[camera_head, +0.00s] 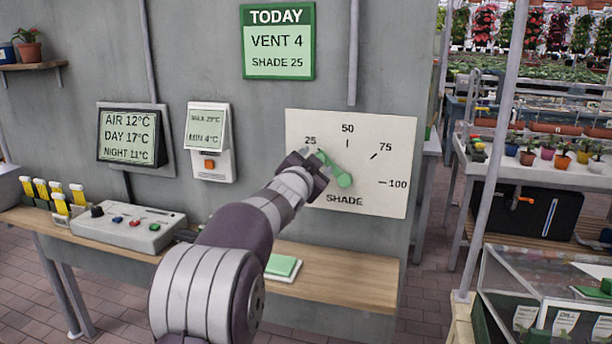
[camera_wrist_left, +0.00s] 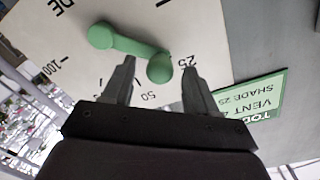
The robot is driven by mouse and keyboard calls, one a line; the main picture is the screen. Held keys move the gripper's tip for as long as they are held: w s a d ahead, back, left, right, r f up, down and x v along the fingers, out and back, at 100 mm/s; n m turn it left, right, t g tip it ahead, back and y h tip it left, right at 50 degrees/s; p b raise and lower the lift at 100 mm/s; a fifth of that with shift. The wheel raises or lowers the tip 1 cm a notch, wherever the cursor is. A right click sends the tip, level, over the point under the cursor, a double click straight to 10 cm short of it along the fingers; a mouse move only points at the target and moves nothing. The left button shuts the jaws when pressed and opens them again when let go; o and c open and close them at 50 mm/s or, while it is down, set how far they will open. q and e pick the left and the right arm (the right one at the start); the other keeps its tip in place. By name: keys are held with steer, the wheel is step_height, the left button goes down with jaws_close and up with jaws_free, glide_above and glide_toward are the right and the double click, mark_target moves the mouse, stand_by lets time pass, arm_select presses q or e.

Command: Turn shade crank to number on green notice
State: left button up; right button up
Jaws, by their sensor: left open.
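The green notice (camera_head: 278,41) on the wall in the head view reads TODAY, VENT 4, SHADE 25. The white shade dial panel (camera_head: 392,150) is marked 25, 50, 75 and 100. Its green crank (camera_head: 342,179) points up and left, close to the 25 mark; whether it is exactly on it cannot be told. My left gripper (camera_head: 316,164) is at the crank's outer end and hides part of it. In the left wrist view the open fingers (camera_wrist_left: 159,70) stand on either side of the crank's knob (camera_wrist_left: 159,69); contact is unclear. My right gripper is not in view.
A wooden shelf (camera_head: 330,277) runs below the panel, with a control box (camera_head: 130,228), yellow-topped items (camera_head: 60,203) and a green pad (camera_head: 283,266). Weather displays (camera_head: 128,135) hang left. A pole (camera_head: 492,150) and plant tables stand right.

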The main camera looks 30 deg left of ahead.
arm_select(q)
steer(key=v, duration=1)
steer(key=shift+s+b, duration=0.2)
steer(key=shift+b, duration=0.2)
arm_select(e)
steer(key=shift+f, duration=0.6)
arm_select(q)
steer(key=shift+d, duration=0.1)
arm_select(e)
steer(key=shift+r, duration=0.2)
arm_select(q)
steer(key=s+f+n+g+p, duration=0.1)
steer(key=s+f+n+g, duration=0.2)
steer(key=f, duration=0.4)
steer(key=s+f+n+g+p, duration=0.1)
steer(key=s+f+n+g, duration=0.2)
steer(key=f, duration=0.5)
steer(key=s+d+f+g+h+p, duration=0.1)
steer(key=s+d+f+g+p, duration=0.3)
steer(key=s+d, duration=0.4)
steer(key=s+d+f+m+g+h+p, duration=0.1)
steer(key=s+d+f+g+p, duration=0.3)
steer(key=s+d, duration=0.5)
steer(key=shift+s+f+g+h, duration=0.2)
steer(key=shift+f+g+h, duration=0.35)
steer(key=shift+g+h, duration=0.35)
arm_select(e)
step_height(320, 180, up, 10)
